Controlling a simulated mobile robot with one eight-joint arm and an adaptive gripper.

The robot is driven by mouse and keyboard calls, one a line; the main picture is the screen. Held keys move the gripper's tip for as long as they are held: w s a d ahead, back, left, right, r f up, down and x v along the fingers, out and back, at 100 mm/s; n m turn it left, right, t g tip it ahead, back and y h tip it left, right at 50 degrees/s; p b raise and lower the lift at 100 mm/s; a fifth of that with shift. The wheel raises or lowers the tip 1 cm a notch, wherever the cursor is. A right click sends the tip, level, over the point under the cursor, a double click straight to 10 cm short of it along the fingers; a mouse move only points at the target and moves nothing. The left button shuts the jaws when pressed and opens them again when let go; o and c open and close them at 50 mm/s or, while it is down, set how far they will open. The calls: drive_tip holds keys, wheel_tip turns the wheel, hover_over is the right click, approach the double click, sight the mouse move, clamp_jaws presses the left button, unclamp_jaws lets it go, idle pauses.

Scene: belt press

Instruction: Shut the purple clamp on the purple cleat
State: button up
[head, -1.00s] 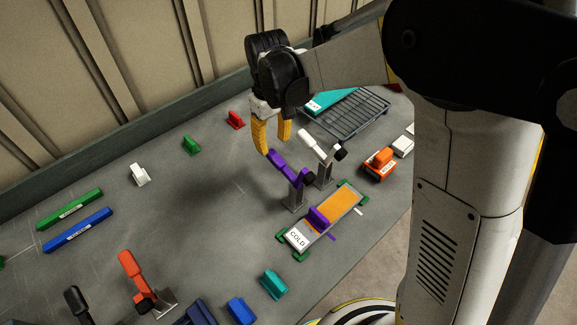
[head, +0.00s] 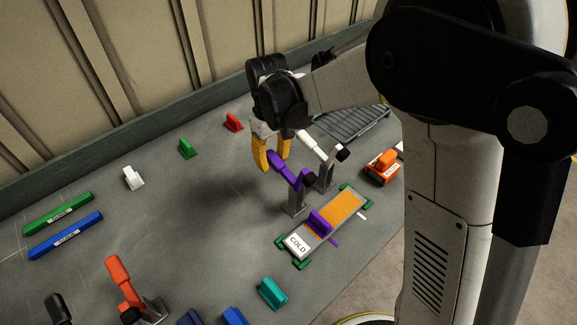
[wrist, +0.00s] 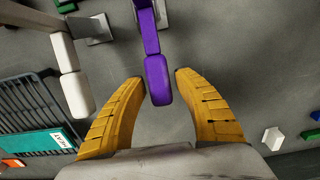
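The purple clamp (head: 283,166) stands on a grey post, its purple handle raised and pointing up-left, away from the belt plate. The purple cleat (head: 319,222) sits on the orange belt plate (head: 345,206), beside the white COLD label. My gripper (head: 273,164) is open, with its yellow fingers pointing down at the handle end. In the wrist view, the purple handle (wrist: 158,80) reaches between the open fingertips of my gripper (wrist: 160,78), with a gap visible on each side. Whether a finger touches it I cannot tell.
A white clamp (head: 317,145) stands close behind the purple one; its handle (wrist: 72,92) is left of my fingers in the wrist view. A dark rack (head: 355,125) lies behind. An orange block (head: 382,167) is to the right.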

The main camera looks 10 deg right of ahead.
sight(304, 169)
drive_tip(key=c, duration=0.5)
drive_tip(key=shift+r, duration=0.1)
drive_tip(key=shift+s+d+r+p, duration=0.25)
drive_tip(key=shift+s+r+p, duration=0.15)
drive_tip(key=shift+r, duration=0.2)
drive_tip(key=shift+s+d+r+p, duration=0.2)
drive_tip(key=shift+s+r+p, duration=0.05)
drive_tip(key=shift+r+p, duration=0.3)
drive_tip(key=shift+s+d+r+p, duration=0.4)
drive_tip(key=shift+s+r, duration=0.2)
drive_tip(key=shift+s+d+r+p, duration=0.4)
drive_tip(key=shift+s+r, duration=0.2)
drive_tip(key=shift+s+d+r+p, duration=0.25)
drive_tip(key=shift+s+d, duration=0.25)
drive_tip(key=shift+s, duration=0.25)
drive_tip(key=shift+s+d+r+p, duration=0.25)
drive_tip(key=shift+s+d, duration=0.25)
drive_tip(key=shift+s, duration=0.2)
drive_tip(key=shift+s+d+r, duration=0.1)
drive_tip(key=shift+s+d, duration=0.4)
drive_tip(key=shift+s, duration=0.25)
drive_tip(key=shift+s+d+f, duration=0.2)
drive_tip(key=shift+s+d, duration=0.2)
drive_tip(key=shift+s, duration=0.2)
